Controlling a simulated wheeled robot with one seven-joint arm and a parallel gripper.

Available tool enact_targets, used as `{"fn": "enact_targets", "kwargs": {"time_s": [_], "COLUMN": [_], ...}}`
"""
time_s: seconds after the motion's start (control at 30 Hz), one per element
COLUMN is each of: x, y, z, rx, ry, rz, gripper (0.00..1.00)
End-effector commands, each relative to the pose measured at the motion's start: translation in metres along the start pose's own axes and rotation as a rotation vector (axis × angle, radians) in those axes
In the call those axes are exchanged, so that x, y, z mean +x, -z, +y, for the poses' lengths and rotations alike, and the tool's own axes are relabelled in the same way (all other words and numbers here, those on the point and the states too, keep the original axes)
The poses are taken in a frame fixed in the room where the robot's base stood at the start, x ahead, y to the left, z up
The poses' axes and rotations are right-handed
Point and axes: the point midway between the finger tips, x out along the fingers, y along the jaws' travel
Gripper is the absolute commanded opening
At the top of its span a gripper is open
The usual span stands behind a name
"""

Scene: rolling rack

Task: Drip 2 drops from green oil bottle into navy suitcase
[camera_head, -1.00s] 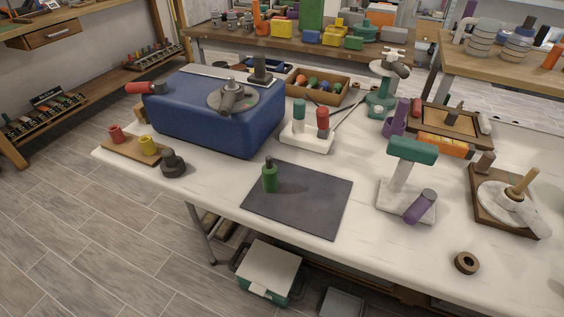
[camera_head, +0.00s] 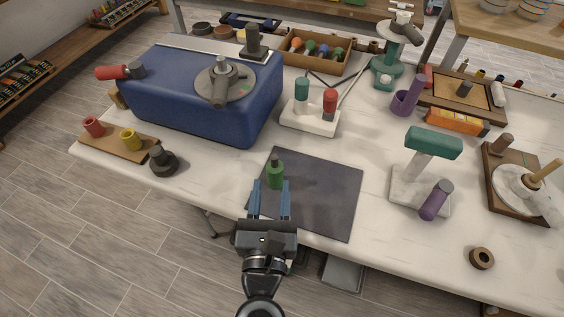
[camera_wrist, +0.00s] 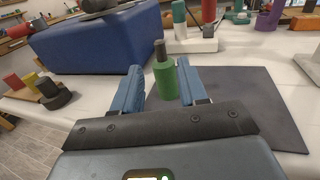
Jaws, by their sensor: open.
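The green oil bottle (camera_head: 276,176) stands upright on the dark mat (camera_head: 325,192), with a dark narrow top. My gripper (camera_head: 271,184) is open and low over the mat's left part, its blue fingers pointing at the bottle. In the wrist view the bottle (camera_wrist: 165,76) shows between the two fingertips (camera_wrist: 159,68), closer to the right one, with no grip on it; I cannot tell whether it is inside or just beyond the tips. The navy suitcase (camera_head: 195,110) is the large blue box at the back left of the white table, also in the wrist view (camera_wrist: 100,45).
A grey disc with a handle (camera_head: 222,84) and a dark stamp-like piece (camera_head: 254,45) sit on the suitcase. A white stand with teal and red pieces (camera_head: 310,119) is behind the mat. A teal-topped stand (camera_head: 432,143) is right of it. The mat's right half is clear.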

Motion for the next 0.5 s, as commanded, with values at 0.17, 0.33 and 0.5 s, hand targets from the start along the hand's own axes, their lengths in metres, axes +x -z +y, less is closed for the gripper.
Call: {"fn": "enact_targets", "kwargs": {"time_s": [0.17, 0.33, 0.5], "x": [0.019, 0.035, 0.061], "y": [-0.001, -0.002, -0.001], "z": [0.000, 0.000, -0.001], "rx": [0.004, 0.003, 0.002], "ry": [0.001, 0.002, 0.002], "rz": [0.000, 0.000, -0.001], "gripper": [0.43, 0.43, 0.43]}}
